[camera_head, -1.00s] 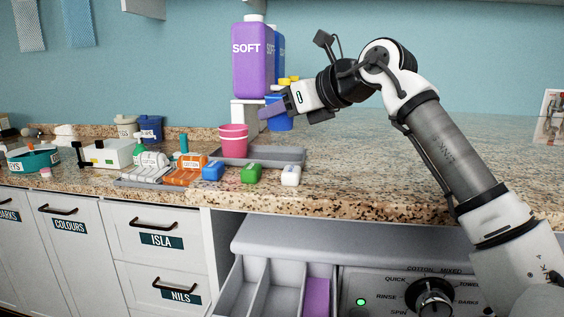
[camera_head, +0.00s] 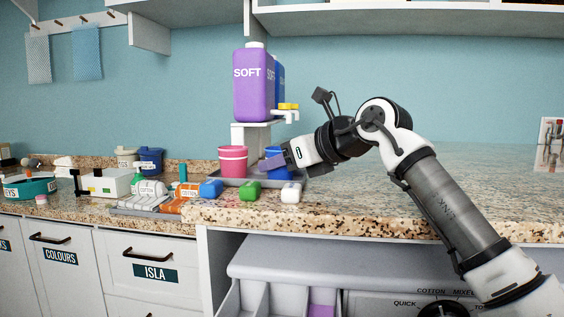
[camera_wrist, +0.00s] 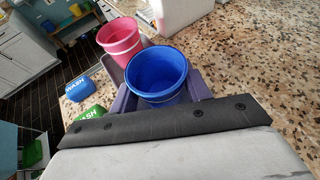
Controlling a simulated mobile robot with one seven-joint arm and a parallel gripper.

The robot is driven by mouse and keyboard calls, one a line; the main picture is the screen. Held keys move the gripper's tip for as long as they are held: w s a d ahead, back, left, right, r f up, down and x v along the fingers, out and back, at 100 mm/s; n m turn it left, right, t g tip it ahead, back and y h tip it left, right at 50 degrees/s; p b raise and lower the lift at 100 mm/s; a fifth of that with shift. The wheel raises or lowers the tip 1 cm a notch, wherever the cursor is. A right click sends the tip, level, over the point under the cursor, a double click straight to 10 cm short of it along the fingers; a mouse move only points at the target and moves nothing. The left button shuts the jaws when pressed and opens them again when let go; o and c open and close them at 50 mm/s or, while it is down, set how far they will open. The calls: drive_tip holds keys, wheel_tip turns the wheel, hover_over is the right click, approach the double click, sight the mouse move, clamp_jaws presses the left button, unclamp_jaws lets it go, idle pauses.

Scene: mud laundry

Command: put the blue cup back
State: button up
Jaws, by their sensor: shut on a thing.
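My gripper (camera_head: 272,163) is shut on the blue cup (camera_head: 276,173), its purple fingers to either side of it. The cup is upright at the right part of the grey tray (camera_head: 234,183); I cannot tell whether it touches the tray floor. In the wrist view the cup (camera_wrist: 157,72) is open-topped and looks empty, between my fingers (camera_wrist: 160,98). A pink cup (camera_head: 233,161) stands on the tray just left of it, and shows beyond it in the wrist view (camera_wrist: 119,38).
A purple SOFT bottle (camera_head: 253,85) stands on a white stand (camera_head: 250,134) behind the cups. Blue (camera_head: 211,189), green (camera_head: 249,191) and white (camera_head: 291,192) small blocks sit in front of the tray. The counter to the right is clear. An open drawer (camera_head: 255,299) is below.

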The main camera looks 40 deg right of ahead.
drive_tip(key=o, duration=1.1)
drive_tip(key=shift+c, duration=0.2)
drive_tip(key=shift+r, duration=0.2)
drive_tip(key=v, duration=1.2)
drive_tip(key=shift+p, duration=0.35)
